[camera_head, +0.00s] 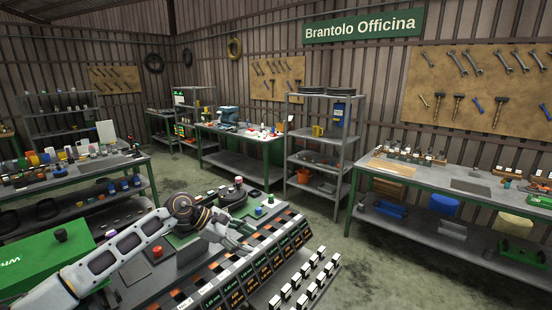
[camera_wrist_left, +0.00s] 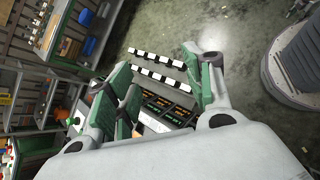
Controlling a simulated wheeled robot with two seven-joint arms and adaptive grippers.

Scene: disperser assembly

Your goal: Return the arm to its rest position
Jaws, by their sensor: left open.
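My left arm comes in from the lower left of the head view and reaches over the near table. Beyond the fingers, the labelled bins (camera_wrist_left: 165,110) and rows of black-and-white blocks (camera_wrist_left: 155,75) show. My right gripper is not in the head view or the left wrist view.
The bin rack (camera_head: 262,265) and several white-topped blocks (camera_head: 305,280) fill the near table's right side. A green box (camera_head: 45,262) stands at the left. A workbench (camera_head: 470,185) runs along the right, with a grey shelf (camera_head: 320,158) behind. Open floor lies between.

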